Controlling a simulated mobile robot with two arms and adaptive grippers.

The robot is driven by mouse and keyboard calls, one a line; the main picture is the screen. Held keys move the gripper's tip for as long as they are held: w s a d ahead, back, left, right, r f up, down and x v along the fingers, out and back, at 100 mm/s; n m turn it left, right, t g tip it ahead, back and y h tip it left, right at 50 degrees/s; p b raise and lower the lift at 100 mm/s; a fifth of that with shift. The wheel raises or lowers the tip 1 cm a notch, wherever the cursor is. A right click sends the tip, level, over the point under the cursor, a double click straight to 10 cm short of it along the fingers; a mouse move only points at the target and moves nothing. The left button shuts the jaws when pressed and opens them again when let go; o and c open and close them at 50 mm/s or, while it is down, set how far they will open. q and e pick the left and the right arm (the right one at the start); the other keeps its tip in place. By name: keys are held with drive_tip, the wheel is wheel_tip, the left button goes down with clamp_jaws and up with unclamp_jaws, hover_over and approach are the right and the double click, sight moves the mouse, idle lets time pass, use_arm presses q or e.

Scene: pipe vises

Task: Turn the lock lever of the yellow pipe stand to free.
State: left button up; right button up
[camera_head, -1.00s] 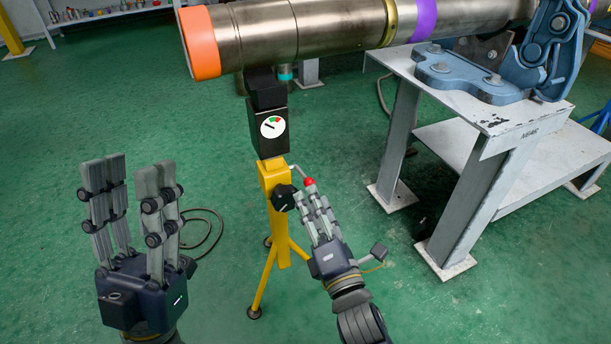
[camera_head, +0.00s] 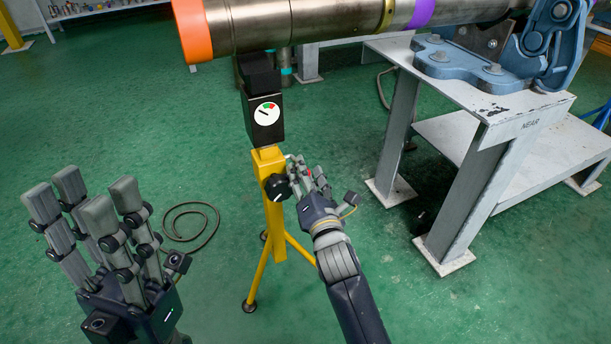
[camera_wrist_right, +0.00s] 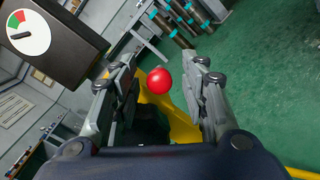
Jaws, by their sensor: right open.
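The yellow pipe stand (camera_head: 274,220) stands upright on the floor in the head view. It has a black knob (camera_head: 277,187) on its yellow post and a black head with a dial gauge (camera_head: 266,114). The lock lever's red ball end (camera_wrist_right: 159,80) shows between the fingers of my right gripper (camera_wrist_right: 163,72) in the wrist view. That gripper (camera_head: 304,164) is open, beside the post, and mostly hides the lever in the head view. I cannot tell whether it touches the ball. My left gripper (camera_head: 84,196) is open and empty, well left of the stand.
A large metal pipe (camera_head: 330,20) with an orange end (camera_head: 192,30) runs above the stand. A grey steel bench (camera_head: 455,90) with a blue vise (camera_head: 470,68) stands at right. A cable (camera_head: 190,212) lies on the green floor behind my left gripper.

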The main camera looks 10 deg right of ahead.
drive_tip(key=shift+w, duration=0.45)
clamp_jaws()
drive_tip(key=shift+r, duration=0.1)
